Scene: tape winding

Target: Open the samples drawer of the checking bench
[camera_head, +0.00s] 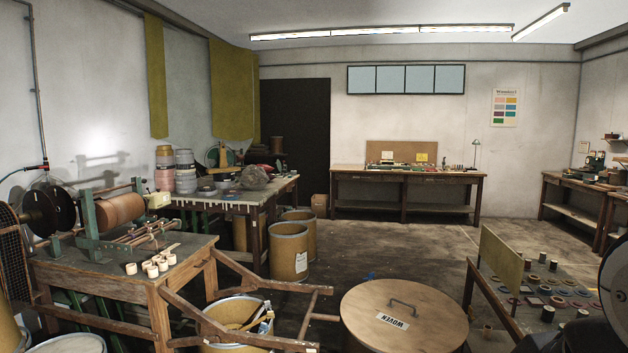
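No label tells me whether this is the checking bench or which drawer is for samples. Another wooden bench (556,186) stands at the right wall. My gripper is not in view.
A winding machine (112,215) on a wooden table is at the left. A round lid marked WOVEN (375,300) and a bin (290,250) stand nearer. A low table with spools (500,300) is at the right. Open floor (420,235) lies before the far bench.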

